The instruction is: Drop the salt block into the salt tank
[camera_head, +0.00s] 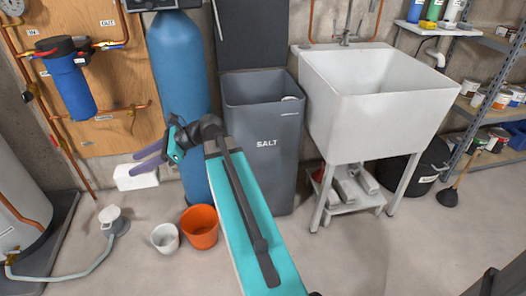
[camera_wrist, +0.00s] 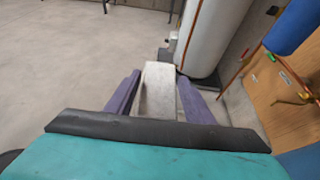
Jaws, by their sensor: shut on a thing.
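The salt tank (camera_head: 262,160) is a tall grey bin marked SALT. Its open top faces up, and a small white round part shows inside at the right. In the wrist view the block (camera_wrist: 158,90) sits between the two purple fingers. The block is well left of the tank and lower than its rim.
A white sink (camera_head: 365,95) stands right of the tank. A blue cylinder (camera_head: 178,75) stands left of it. An orange bucket (camera_head: 199,228) and a white bucket (camera_head: 165,239) are on the floor below my gripper. A dark panel (camera_head: 248,35) rises behind the tank.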

